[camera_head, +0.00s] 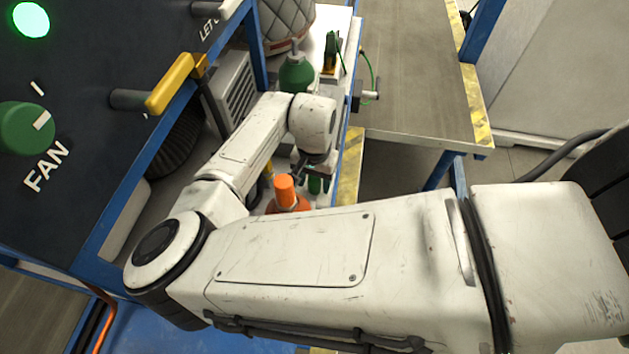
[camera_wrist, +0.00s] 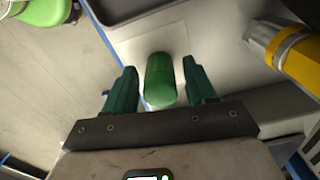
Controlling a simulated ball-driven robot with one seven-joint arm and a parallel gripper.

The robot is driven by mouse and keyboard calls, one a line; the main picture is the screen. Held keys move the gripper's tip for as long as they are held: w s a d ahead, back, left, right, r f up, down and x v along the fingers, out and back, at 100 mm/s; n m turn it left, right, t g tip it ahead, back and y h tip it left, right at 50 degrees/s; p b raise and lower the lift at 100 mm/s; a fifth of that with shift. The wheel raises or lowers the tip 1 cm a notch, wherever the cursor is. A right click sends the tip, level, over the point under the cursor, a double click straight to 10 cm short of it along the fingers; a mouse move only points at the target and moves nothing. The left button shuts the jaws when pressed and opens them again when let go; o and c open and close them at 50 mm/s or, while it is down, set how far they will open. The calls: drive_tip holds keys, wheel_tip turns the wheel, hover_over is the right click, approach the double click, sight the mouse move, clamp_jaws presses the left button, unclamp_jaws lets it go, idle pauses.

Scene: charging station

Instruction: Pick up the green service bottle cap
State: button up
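A green rounded cylinder, which looks like the service bottle cap (camera_wrist: 160,82), shows in the wrist view between my two dark green fingers. My gripper (camera_wrist: 158,66) is open, with a visible gap on each side of the green piece. I cannot tell how far below the fingertips it is. In the head view my gripper (camera_head: 314,172) points down beside an orange cone-shaped thing, and a bit of green (camera_head: 315,186) shows just under it. My arm hides much of the area around it.
An orange cone-shaped object (camera_head: 286,192) stands left of my gripper. A green bottle (camera_head: 296,74) stands farther back. A yellow and grey object (camera_wrist: 289,52) lies at the right of the wrist view, and a grey tray (camera_wrist: 140,8) at its top. A table (camera_head: 415,75) is at the right.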

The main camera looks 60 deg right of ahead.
drive_tip(key=c, duration=0.9)
drive_tip(key=shift+r, duration=0.15)
